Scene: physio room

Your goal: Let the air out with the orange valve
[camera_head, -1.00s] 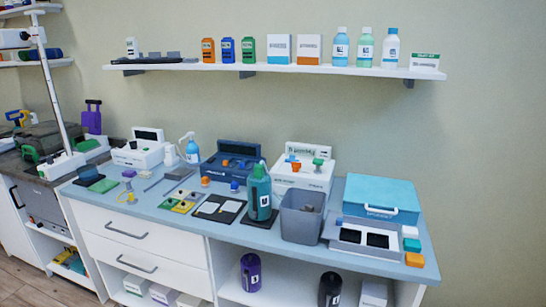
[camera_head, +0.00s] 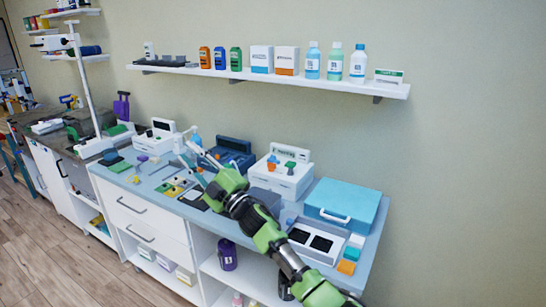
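The orange valve (camera_head: 272,161) sits on the white device (camera_head: 286,183) at the back of the blue counter (camera_head: 150,188). A green knob (camera_head: 290,166) is beside it on the right. My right arm comes in from the lower right and crosses in front of the counter. My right gripper (camera_head: 184,152) is left of the white device and apart from the valve. Its two fingers look spread, with nothing visible between them. My arm hides the green bottle's place and part of the grey bin (camera_head: 266,197). My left gripper is not in view.
A dark blue device (camera_head: 232,154) stands left of the white device. A teal case (camera_head: 342,205) and a tray with black pads (camera_head: 318,241) are on the right. Several bottles and boxes line the wall shelf (camera_head: 240,72). Flat mats and small items cover the counter's left half.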

